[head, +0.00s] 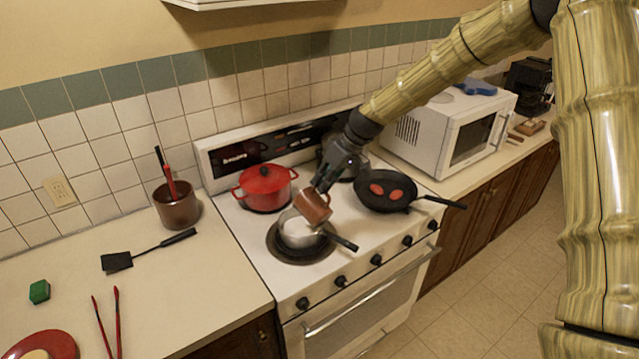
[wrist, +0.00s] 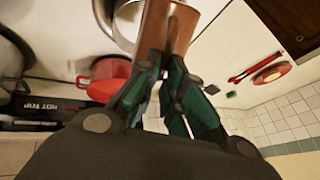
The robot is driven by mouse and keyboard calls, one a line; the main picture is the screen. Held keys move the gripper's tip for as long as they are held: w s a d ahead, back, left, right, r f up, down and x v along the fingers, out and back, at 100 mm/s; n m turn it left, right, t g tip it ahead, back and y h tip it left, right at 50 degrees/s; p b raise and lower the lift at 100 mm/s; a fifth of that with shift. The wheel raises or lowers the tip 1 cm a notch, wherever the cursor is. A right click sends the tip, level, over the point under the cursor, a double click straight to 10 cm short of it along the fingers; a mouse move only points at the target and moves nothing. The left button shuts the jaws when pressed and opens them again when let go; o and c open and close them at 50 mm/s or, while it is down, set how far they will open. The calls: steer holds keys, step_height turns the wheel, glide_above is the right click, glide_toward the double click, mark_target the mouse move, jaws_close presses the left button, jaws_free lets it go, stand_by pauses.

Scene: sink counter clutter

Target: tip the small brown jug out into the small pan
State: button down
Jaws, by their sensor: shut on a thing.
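The small brown jug (head: 313,206) is held above the small pan and looks tilted. My gripper (head: 324,185) is shut on it from above and behind. In the wrist view the jug (wrist: 181,27) sits between the fingertips of my gripper (wrist: 168,62). The small pan (head: 300,234) is silver with a dark handle and stands on the front left burner. Part of its inside is hidden by the jug. Its rim shows at the top of the wrist view (wrist: 105,22). I cannot tell whether anything is leaving the jug.
A red lidded pot (head: 264,190) stands behind the small pan. A black frying pan (head: 384,192) with red pieces is to the right. A brown crock (head: 177,208) and a black spatula (head: 150,250) are on the left counter. A white microwave (head: 450,127) stands right.

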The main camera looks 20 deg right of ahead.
mark_target(329, 203)
steer(key=shift+s+d+f+b, duration=0.1)
steer(key=shift+s+f+b, duration=0.1)
steer(key=shift+s+b, duration=0.15)
steer(key=shift+s+d+f+t+y+b, duration=0.2)
steer(key=shift+d+t+y+b, duration=0.15)
steer(key=shift+t+b, duration=0.6)
steer(key=s+b, duration=0.1)
steer(key=b, duration=0.1)
steer(key=shift+d+n+t+y+b, duration=0.1)
steer(key=shift+n+t+y+b, duration=0.15)
steer(key=shift+n+y+b, duration=0.1)
steer(key=b, duration=0.2)
steer(key=s+t+y+b, duration=0.1)
steer(key=b, duration=0.1)
steer(key=shift+d+f+t, duration=0.25)
steer(key=shift+d+t, duration=0.05)
steer(key=b, duration=0.3)
steer(key=shift+s+d+f+t+y, duration=0.1)
steer(key=shift+s+f+t+y, duration=0.05)
steer(key=shift+f+t+y, duration=0.15)
steer(key=b, duration=0.2)
steer(key=shift+s+d+f+n+t+b, duration=0.1)
steer(key=shift+s+f+n+t+b, duration=0.05)
steer(key=shift+s+n+t+b, duration=0.15)
